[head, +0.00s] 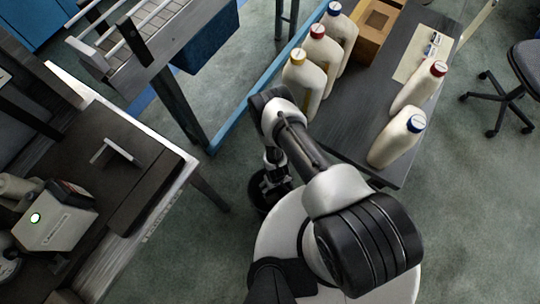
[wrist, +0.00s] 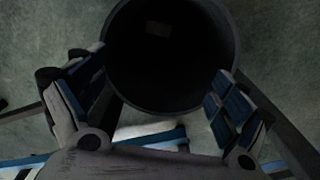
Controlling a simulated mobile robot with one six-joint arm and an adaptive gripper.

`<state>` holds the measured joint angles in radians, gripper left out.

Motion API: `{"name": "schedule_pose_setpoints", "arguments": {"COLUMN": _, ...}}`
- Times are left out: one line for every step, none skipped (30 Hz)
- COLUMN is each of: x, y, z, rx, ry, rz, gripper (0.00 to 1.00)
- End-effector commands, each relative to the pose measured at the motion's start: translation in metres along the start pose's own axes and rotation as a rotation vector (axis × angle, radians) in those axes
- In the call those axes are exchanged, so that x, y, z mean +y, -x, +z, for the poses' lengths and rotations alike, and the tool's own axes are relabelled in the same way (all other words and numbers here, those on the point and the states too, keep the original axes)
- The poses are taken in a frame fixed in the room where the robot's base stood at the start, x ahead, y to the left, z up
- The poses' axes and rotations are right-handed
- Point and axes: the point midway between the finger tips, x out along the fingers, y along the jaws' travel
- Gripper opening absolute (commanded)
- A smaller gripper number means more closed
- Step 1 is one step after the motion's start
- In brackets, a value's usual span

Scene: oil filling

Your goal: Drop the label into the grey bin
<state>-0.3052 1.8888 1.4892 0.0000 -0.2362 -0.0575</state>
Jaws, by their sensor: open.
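The grey bin (wrist: 232,45) stands on the floor and looks very dark inside. Its round opening fills the upper middle of the wrist view, and part of the bin (head: 262,206) shows in the head view below my arm. A small dim rectangle that looks like the label (wrist: 158,28) shows inside the opening. I cannot tell whether it rests on the bottom. My gripper (wrist: 158,76) points down over the bin with its two fingers wide apart and nothing between them. In the head view my gripper (head: 273,181) is small and partly hidden by my arm.
A dark table (head: 375,98) at the upper right holds several white bottles (head: 400,138) with coloured caps and a cardboard box (head: 377,22). A workbench (head: 150,200) with a small device (head: 58,222) stands at left. An office chair (head: 525,65) is at far right.

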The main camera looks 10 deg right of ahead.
Motion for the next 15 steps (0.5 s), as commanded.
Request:
{"name": "schedule_pose_setpoints", "arguments": {"x": 0.000, "y": 0.000, "z": 0.000, "rx": 0.000, "ry": 0.000, "rz": 0.000, "gripper": 0.92}}
{"name": "schedule_pose_setpoints", "arguments": {"x": 0.000, "y": 0.000, "z": 0.000, "rx": 0.000, "ry": 0.000, "rz": 0.000, "gripper": 0.92}}
{"name": "schedule_pose_setpoints", "arguments": {"x": 0.000, "y": 0.001, "z": 0.000, "rx": 0.000, "ry": 0.000, "rz": 0.000, "gripper": 0.92}}
{"name": "schedule_pose_setpoints", "arguments": {"x": 0.000, "y": 0.003, "z": 0.000, "rx": 0.000, "ry": 0.000, "rz": 0.000, "gripper": 0.92}}
{"name": "schedule_pose_setpoints", "arguments": {"x": 0.000, "y": 0.005, "z": -0.001, "rx": 0.000, "ry": 0.000, "rz": 0.000, "gripper": 0.92}}
{"name": "schedule_pose_setpoints", "arguments": {"x": 0.000, "y": 0.009, "z": -0.002, "rx": 0.001, "ry": 0.000, "rz": 0.000, "gripper": 0.92}}
{"name": "schedule_pose_setpoints", "arguments": {"x": 0.000, "y": 0.013, "z": -0.001, "rx": 0.001, "ry": 0.000, "rz": 0.000, "gripper": 0.92}}
{"name": "schedule_pose_setpoints", "arguments": {"x": 0.000, "y": 0.017, "z": -0.002, "rx": 0.002, "ry": 0.000, "rz": 0.000, "gripper": 0.92}}
{"name": "schedule_pose_setpoints", "arguments": {"x": 0.000, "y": 0.024, "z": -0.002, "rx": 0.002, "ry": 0.000, "rz": 0.000, "gripper": 0.92}}
{"name": "schedule_pose_setpoints", "arguments": {"x": 0.000, "y": 0.030, "z": -0.001, "rx": 0.001, "ry": 0.000, "rz": 0.000, "gripper": 0.92}}
{"name": "schedule_pose_setpoints", "arguments": {"x": 0.000, "y": 0.037, "z": -0.002, "rx": 0.002, "ry": 0.000, "rz": 0.000, "gripper": 0.92}}
{"name": "schedule_pose_setpoints", "arguments": {"x": 0.000, "y": 0.046, "z": -0.002, "rx": 0.002, "ry": 0.000, "rz": 0.000, "gripper": 0.92}}
{"name": "schedule_pose_setpoints", "arguments": {"x": 0.000, "y": 0.053, "z": -0.002, "rx": 0.002, "ry": 0.000, "rz": 0.000, "gripper": 0.92}}
{"name": "schedule_pose_setpoints", "arguments": {"x": 0.000, "y": 0.060, "z": -0.002, "rx": 0.003, "ry": 0.000, "rz": 0.000, "gripper": 0.92}}
{"name": "schedule_pose_setpoints", "arguments": {"x": 0.000, "y": 0.069, "z": -0.002, "rx": 0.002, "ry": 0.000, "rz": 0.000, "gripper": 0.92}}
